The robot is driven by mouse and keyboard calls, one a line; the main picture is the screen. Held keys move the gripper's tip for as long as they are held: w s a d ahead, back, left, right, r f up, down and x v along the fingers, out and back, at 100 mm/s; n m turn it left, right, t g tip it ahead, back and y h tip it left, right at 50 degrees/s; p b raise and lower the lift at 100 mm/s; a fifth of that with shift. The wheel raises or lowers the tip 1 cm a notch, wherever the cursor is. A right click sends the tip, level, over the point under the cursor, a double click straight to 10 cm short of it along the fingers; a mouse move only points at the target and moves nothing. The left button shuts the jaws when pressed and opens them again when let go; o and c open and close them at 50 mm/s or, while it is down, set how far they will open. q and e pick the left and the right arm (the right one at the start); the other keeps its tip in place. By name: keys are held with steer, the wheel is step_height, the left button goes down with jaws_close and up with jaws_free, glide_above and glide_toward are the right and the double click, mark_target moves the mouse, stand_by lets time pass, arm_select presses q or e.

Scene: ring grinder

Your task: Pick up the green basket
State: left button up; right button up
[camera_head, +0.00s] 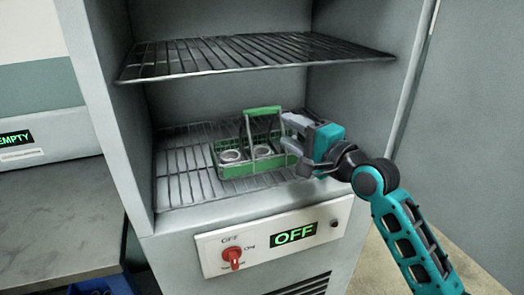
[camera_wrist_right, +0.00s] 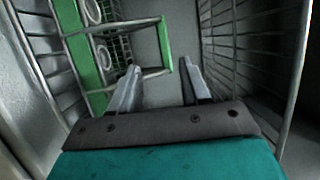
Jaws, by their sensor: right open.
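The green basket (camera_head: 229,169) stands on the lower wire shelf inside an open grey cabinet. It is a wire basket with green edges and a raised green handle (camera_head: 263,111), and it holds round white-rimmed items (camera_head: 230,156). My right gripper (camera_head: 290,132) is at the basket's right side, close to the handle. In the right wrist view my right gripper (camera_wrist_right: 160,80) is open, with its two fingers apart and the basket's green handle bar (camera_wrist_right: 166,45) just ahead, near the fingertips. I cannot tell whether they touch. My left gripper does not show.
An upper wire shelf (camera_head: 250,55) spans the cabinet above the basket. The cabinet's side walls flank the lower shelf (camera_head: 175,185). Below is a panel with a red knob (camera_head: 232,256) and a display (camera_head: 294,236) reading OFF. A grey counter (camera_head: 60,213) is at left.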

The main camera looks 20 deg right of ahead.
mark_target(264, 112)
steer(key=shift+d+r+b+x, duration=0.1)
steer(key=shift+x, duration=1.75)
steer(key=shift+d+r+b+x, duration=0.1)
steer(key=shift+r+x, duration=0.05)
steer(key=shift+x, duration=1.75)
steer(key=shift+d+r+b+x, duration=0.1)
steer(key=shift+x, duration=1.75)
steer(key=shift+w, duration=0.1)
jaws_close()
steer(key=shift+r, duration=0.1)
